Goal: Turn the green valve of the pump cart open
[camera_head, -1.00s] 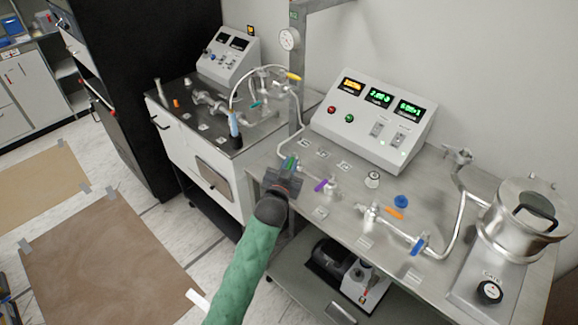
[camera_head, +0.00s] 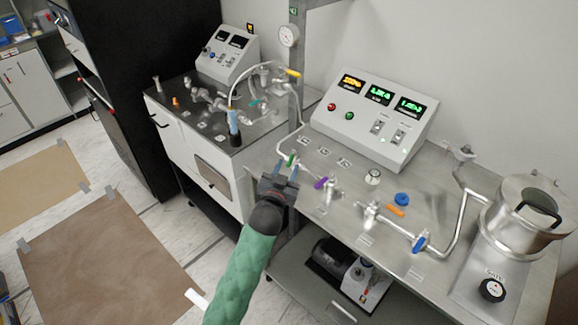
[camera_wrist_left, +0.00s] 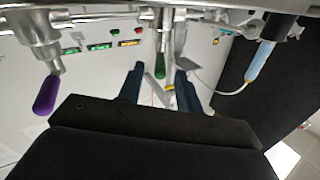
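The green valve handle (camera_head: 291,159) sits on the pipe at the front left of the pump cart (camera_head: 436,170). My left gripper (camera_head: 285,171) is open in front of it, its two blue-tipped fingers apart with nothing between them. In the left wrist view the green handle (camera_wrist_left: 160,68) hangs beyond the gap between the spread fingertips (camera_wrist_left: 158,80), apart from both. A purple handle (camera_head: 321,183) is just right of the gripper; it also shows at the left of the wrist view (camera_wrist_left: 45,96). My right gripper is out of view.
An orange handle (camera_head: 396,210) and a blue handle (camera_head: 419,243) lie further right on the cart, before a metal vessel (camera_head: 520,225). The display console (camera_head: 372,118) stands behind. A second cart (camera_head: 200,150) with pipes stands at the left.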

